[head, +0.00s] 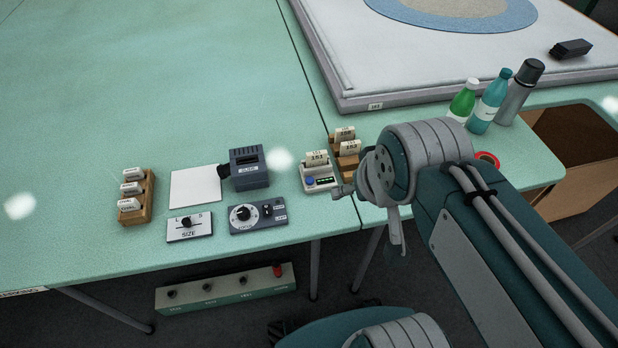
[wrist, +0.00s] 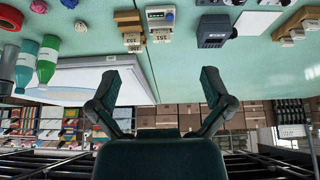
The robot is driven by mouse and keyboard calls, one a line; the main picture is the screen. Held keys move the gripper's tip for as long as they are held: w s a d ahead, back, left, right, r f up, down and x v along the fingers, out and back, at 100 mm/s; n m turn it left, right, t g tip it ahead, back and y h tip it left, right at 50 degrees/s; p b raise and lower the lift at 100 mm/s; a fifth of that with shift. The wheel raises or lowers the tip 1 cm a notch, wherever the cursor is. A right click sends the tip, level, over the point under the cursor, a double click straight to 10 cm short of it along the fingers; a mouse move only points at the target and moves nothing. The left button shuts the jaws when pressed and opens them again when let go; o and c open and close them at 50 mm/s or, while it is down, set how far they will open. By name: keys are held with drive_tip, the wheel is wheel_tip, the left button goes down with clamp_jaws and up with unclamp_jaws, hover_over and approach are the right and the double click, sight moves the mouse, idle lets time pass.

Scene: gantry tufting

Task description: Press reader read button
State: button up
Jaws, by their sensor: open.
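The reader (head: 320,180) is a small pale box on the green table, just left of my gripper in the head view. It has a blue button at its front left and a small dark display with green marks. The reader also shows at the top of the upside-down wrist view (wrist: 160,14), where the blue button is visible. My gripper (head: 369,221) is open, with nothing between its fingers; the wrist view shows both fingers spread (wrist: 159,77). It is apart from the reader.
A dark box device (head: 249,168), a dial panel (head: 258,217) and a SIZE switch (head: 189,227) lie to the left. Bottles (head: 488,104) and a red roll (head: 487,158) are on the right. The far left table is clear.

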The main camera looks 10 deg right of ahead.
drive_tip(key=shift+c, duration=0.3)
clamp_jaws()
idle(1.0)
